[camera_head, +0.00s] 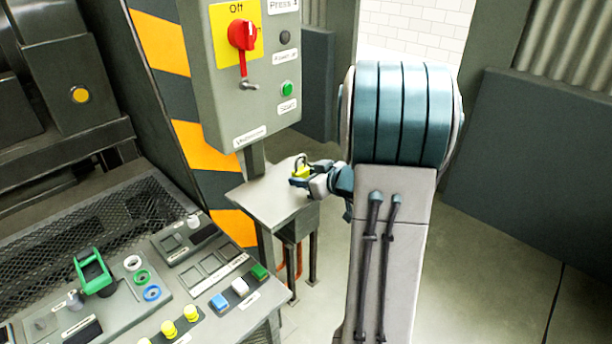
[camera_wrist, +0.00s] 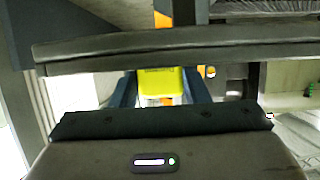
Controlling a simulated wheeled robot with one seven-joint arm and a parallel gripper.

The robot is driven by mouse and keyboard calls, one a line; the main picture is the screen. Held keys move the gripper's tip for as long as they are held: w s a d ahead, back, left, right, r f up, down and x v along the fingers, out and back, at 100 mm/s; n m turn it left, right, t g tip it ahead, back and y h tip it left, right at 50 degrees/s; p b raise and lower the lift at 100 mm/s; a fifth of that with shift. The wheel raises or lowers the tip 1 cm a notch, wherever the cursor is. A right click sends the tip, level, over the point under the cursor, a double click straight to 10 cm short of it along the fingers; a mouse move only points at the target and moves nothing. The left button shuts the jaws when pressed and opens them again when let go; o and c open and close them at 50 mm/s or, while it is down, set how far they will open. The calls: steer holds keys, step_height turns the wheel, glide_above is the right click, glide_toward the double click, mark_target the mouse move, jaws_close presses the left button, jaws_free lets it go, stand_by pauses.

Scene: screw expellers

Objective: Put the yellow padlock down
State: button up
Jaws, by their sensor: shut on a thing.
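The yellow padlock (camera_head: 301,171) is held in my gripper (camera_head: 308,176), at or just above the small grey shelf (camera_head: 262,207) under the switch box. Its shackle points up in the head view. I cannot tell whether the padlock touches the shelf. In the wrist view the padlock's yellow body (camera_wrist: 162,81) shows between the two blue-grey fingers of my gripper (camera_wrist: 161,92). The fingers are shut on it. The fingertips are partly hidden in the head view.
A grey switch box (camera_head: 245,110) with a red rotary handle (camera_head: 242,35) stands above the shelf. A control panel (camera_head: 190,285) with buttons, coloured rings and a green handle (camera_head: 92,271) lies at lower left. A striped orange and black post (camera_head: 200,150) stands behind. Open floor (camera_head: 490,270) is at right.

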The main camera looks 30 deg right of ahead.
steer(key=shift+f+b, duration=0.2)
steer(key=shift+b, duration=0.3)
steer(key=o, duration=1)
steer(key=shift+r+p, duration=0.2)
steer(key=shift+p, duration=0.1)
steer(key=shift+r+p, duration=0.2)
steer(key=shift+p, duration=0.2)
steer(key=b+v, duration=0.2)
steer(key=v, duration=1)
steer(key=s+a+f+g+y, duration=0.1)
steer(key=s+a+g, duration=0.15)
steer(key=a, duration=0.45)
steer(key=s+a+f+g+y, duration=0.2)
steer(key=a+g, duration=0.2)
steer(key=a, duration=0.4)
steer(key=s+a+f+m+g+h, duration=0.1)
steer(key=s+a+m+g+h, duration=0.2)
steer(key=s+h, duration=0.4)
steer(key=shift+s+a+f+m+g+h, duration=0.45)
steer(key=shift+s+a, duration=0.3)
steer(key=shift+s, duration=0.5)
